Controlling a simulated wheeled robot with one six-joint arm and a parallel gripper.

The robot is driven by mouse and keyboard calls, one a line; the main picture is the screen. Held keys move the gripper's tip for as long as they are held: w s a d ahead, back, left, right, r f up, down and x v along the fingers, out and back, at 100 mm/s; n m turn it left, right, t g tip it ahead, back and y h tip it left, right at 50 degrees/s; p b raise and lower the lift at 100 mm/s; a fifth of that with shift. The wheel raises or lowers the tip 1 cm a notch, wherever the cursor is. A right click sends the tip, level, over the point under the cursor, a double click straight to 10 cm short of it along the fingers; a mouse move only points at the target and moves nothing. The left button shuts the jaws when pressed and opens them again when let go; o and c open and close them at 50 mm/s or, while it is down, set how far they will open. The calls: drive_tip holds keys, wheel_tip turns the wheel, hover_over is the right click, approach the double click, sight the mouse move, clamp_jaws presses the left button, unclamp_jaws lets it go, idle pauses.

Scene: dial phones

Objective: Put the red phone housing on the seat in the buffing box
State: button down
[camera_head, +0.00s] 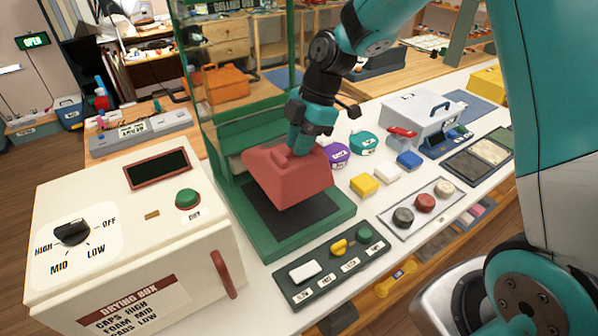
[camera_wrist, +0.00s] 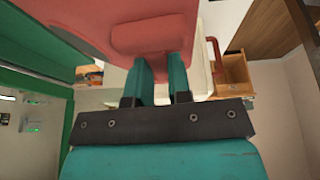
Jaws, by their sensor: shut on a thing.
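My gripper (camera_head: 306,146) is shut on the red phone housing (camera_head: 288,180). In the wrist view the teal fingers (camera_wrist: 161,84) reach the housing (camera_wrist: 125,22) at a rounded red part. The housing is tilted and sits over the dark pad (camera_head: 292,215) inside the green-framed buffing box (camera_head: 310,240). Part of the pad is hidden by the housing. I cannot tell whether the housing touches the pad or hangs just above it.
The cream drying box (camera_head: 140,240) stands at the left. A dark control panel (camera_head: 330,268) lies in front of the green frame. Yellow blocks (camera_head: 363,185), purple and teal round items, and a tray of round knobs (camera_head: 424,203) lie to the right. A white box (camera_head: 415,115) stands farther back.

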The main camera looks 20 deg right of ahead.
sight(317, 142)
wheel_tip(317, 142, down, 9)
drive_tip(key=shift+r+p, duration=0.1)
drive_tip(key=shift+p, duration=0.5)
drive_tip(key=c, duration=1.1)
unclamp_jaws()
drive_tip(key=shift+o, duration=0.2)
drive_tip(key=b+v, duration=0.1)
drive_tip(key=v, duration=0.5)
drive_tip(key=b+v, duration=0.1)
drive_tip(key=v, duration=0.5)
drive_tip(key=shift+s+a+r+b, duration=0.15)
drive_tip(key=shift+a+b, duration=0.05)
drive_tip(key=shift+b, duration=0.2)
drive_tip(key=s+a+r+m, duration=0.2)
drive_tip(key=s+a+m, duration=0.1)
drive_tip(key=s, duration=0.5)
drive_tip(key=s+a+r+m, duration=0.2)
drive_tip(key=s+r+m, duration=0.1)
drive_tip(key=s+m, duration=0.3)
drive_tip(key=s+a+r+m, duration=0.2)
drive_tip(key=s+a+m, duration=0.1)
drive_tip(key=s, duration=0.7)
drive_tip(key=shift+s+a+r+m+t, duration=0.2)
drive_tip(key=shift+a+r+m+t, duration=0.1)
drive_tip(key=shift+m, duration=0.4)
